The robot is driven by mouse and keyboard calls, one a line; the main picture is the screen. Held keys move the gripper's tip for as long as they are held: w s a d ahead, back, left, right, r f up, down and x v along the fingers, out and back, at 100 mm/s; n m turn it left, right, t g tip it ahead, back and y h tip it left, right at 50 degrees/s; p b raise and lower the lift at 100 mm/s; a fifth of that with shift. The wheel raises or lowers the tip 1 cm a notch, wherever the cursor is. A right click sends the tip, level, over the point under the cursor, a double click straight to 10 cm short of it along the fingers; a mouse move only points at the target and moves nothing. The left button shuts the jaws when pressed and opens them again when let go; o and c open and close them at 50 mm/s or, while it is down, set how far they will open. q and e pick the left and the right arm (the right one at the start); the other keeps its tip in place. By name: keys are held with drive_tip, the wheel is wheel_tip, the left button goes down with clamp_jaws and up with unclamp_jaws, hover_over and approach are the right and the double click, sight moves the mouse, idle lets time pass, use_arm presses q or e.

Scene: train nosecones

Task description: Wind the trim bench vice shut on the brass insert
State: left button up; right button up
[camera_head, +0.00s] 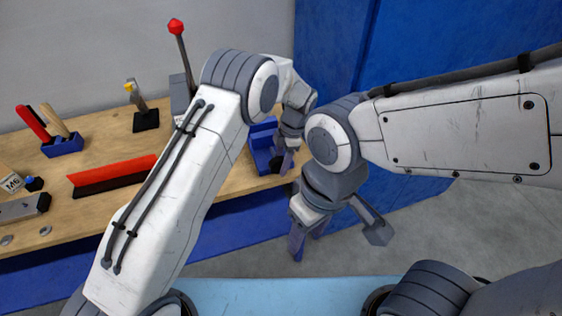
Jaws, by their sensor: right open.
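The blue bench vice (261,146) stands at the right end of the wooden bench, partly hidden behind my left arm. My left gripper (287,161) points down at the vice's right side, close to it; I cannot tell whether it touches the vice or its handle. Its fingers are small and overlapped, so their opening is unclear. I cannot make out the brass insert or the vice's jaw gap. My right gripper (338,245) is open and empty, pointing down in front of the bench's right end, below and right of the vice.
On the bench (215,184) are a red-and-black strip (113,174), a blue holder (63,146) with handled tools, a black stand (146,120) with a yellow-topped piece, and a red-knobbed lever (177,28). A blue panel (420,45) rises behind. Grey floor is clear at right.

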drive_tip(key=shift+f, duration=0.1)
use_arm(q)
drive_tip(key=shift+w+d+r, duration=0.1)
drive_tip(key=shift+d+r, duration=0.05)
drive_tip(key=shift+r, duration=0.2)
drive_tip(key=b+v, duration=0.2)
drive_tip(key=v, duration=0.7)
drive_tip(key=shift+r+b, duration=0.35)
drive_tip(key=shift+b, duration=0.05)
use_arm(e)
wheel_tip(320, 180, down, 3)
drive_tip(key=shift+r, duration=0.2)
drive_tip(key=shift+o, duration=0.4)
